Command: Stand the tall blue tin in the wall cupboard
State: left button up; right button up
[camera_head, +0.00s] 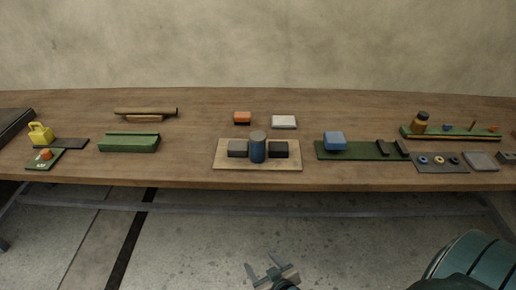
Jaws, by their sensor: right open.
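The tall blue tin (258,151) stands upright with a grey top on a light wooden board (226,162) near the table's front edge. A dark grey block (237,149) is close on its left and a black block (279,149) close on its right. My right gripper (263,266) is open and empty, low in the picture over the floor, in front of the table and apart from the tin. My left gripper is out of view. No wall cupboard can be made out in this view.
A green board (361,153) with a blue block (334,141) lies right of the tin. An orange block (242,118) and a white block (284,122) lie behind it. A green tray (129,143) is to the left. Bare wooden table (190,125) lies between them.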

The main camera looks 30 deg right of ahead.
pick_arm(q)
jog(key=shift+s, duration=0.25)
pick_arm(e)
jog(key=s+a+f+n+g+y, duration=0.1)
jog(key=s+a+f+g, duration=0.1)
jog(key=s+f, duration=0.7)
jog(key=s+a+f+n+g, duration=0.1)
jog(key=s+a+f+g, duration=0.2)
jog(key=s+f, duration=0.7)
notch_tip(320, 180, down, 6)
jog(key=shift+g+y, duration=0.4)
jog(key=shift+g, duration=0.6)
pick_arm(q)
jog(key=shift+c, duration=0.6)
pick_arm(e)
jog(key=shift+c, duration=0.6)
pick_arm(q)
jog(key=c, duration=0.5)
pick_arm(e)
jog(key=c, duration=0.5)
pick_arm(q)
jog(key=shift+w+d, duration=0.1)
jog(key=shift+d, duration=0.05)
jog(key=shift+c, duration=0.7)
pick_arm(e)
jog(key=shift+d, duration=0.2)
jog(key=shift+c, duration=0.7)
